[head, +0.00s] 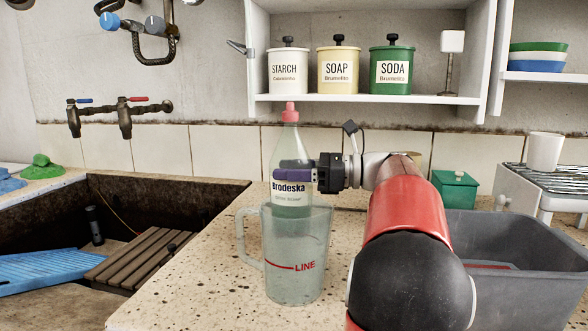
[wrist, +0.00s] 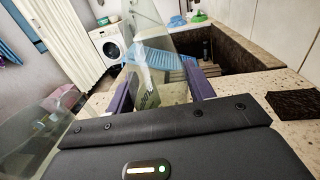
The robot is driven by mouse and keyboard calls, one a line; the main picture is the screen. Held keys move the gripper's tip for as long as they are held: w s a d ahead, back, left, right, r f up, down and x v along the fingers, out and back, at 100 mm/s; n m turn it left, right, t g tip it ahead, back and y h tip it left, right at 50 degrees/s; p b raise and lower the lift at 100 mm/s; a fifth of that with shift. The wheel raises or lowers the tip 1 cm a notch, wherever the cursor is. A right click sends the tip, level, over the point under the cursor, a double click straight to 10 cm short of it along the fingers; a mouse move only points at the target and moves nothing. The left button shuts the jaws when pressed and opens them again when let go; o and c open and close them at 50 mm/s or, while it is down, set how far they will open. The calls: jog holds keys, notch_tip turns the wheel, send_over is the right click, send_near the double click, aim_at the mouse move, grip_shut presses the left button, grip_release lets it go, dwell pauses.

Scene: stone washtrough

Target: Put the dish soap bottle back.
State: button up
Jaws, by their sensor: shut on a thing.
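The dish soap bottle (head: 289,150) is clear with a red cap and a white "Brodeska" label. It is upright behind a clear measuring jug (head: 296,255) marked "LINE", which hides its base, so I cannot tell whether it touches the counter. My gripper (head: 294,175) comes from the right and is shut on the bottle at label height. In the wrist view the bottle (wrist: 152,62) stands between the purple fingers, and the jug (wrist: 38,125) shows at the left.
The stone counter (head: 190,265) has free room left of the jug. The sunken trough (head: 150,200) lies left. A grey tub (head: 520,255) and green box (head: 454,190) are right. A shelf (head: 440,98) with canisters hangs above. A dark patch (wrist: 295,104) lies on the counter.

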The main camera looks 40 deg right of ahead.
jog(key=o, duration=1.2)
jog(key=shift+c, duration=0.2)
jog(key=shift+s+d+r+p, duration=0.2)
jog(key=shift+d+r+p, duration=0.05)
jog(key=shift+r+p, duration=0.1)
jog(key=p+v, duration=0.5)
jog(key=v, duration=0.6)
jog(key=shift+s+f, duration=0.15)
jog(key=shift+s, duration=0.05)
